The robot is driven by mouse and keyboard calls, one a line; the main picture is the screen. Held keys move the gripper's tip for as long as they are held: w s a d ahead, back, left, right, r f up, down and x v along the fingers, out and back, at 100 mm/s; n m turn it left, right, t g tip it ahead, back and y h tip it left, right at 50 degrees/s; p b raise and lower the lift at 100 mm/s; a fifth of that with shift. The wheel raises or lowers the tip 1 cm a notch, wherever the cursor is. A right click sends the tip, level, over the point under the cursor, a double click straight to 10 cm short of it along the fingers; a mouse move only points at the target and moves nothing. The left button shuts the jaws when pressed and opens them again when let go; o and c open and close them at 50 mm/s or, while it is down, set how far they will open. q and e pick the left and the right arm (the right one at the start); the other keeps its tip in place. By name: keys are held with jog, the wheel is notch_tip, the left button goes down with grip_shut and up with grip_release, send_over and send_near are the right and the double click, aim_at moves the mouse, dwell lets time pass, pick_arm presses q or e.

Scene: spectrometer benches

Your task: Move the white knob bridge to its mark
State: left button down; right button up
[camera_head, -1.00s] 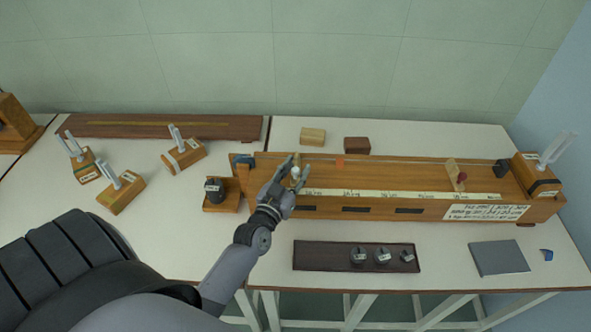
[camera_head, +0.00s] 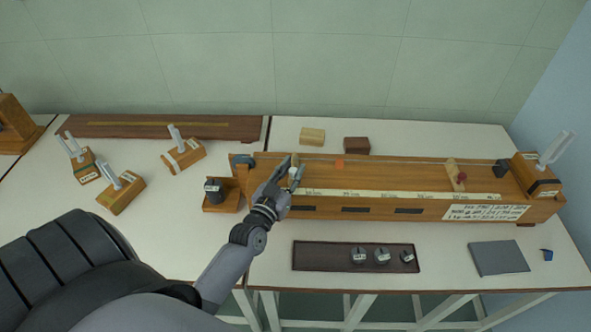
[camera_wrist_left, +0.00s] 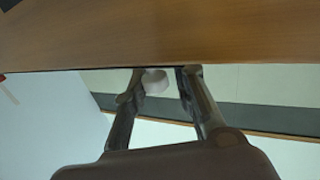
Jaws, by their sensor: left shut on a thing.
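The white knob bridge (camera_head: 292,173) is near the left end of the long wooden bench (camera_head: 380,211), mostly hidden by my left gripper (camera_head: 297,170). Its white knob (camera_wrist_left: 154,79) shows between the fingers in the left wrist view, where my left gripper (camera_wrist_left: 161,82) also appears. My left gripper is shut on the knob. An orange mark (camera_head: 339,163) lies on the bench to the right of the gripper; I cannot tell if it is the bridge's mark. A second bridge with a red knob (camera_head: 461,177) stands farther right. My right gripper is not in view.
A pale scale strip runs along the bench. A dark tray (camera_head: 325,257) with several weights lies in front. Two small blocks (camera_head: 312,136) (camera_head: 357,145) sit behind. A grey book (camera_head: 498,258) lies at the front right. Several wooden blocks with prongs stand left.

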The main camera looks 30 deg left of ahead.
pick_arm(q)
jog(key=a, duration=0.1)
jog(key=s+a, duration=0.2)
jog(key=a, duration=0.1)
jog(key=shift+s+f, duration=0.1)
jog(key=shift+s, duration=0.15)
jog(key=shift+d, duration=0.1)
jog(key=c, duration=1.5)
grip_release()
jog(key=shift+o, duration=0.2)
jog(key=s+d, duration=0.2)
jog(key=s, duration=0.9)
jog(key=shift+s, duration=0.4)
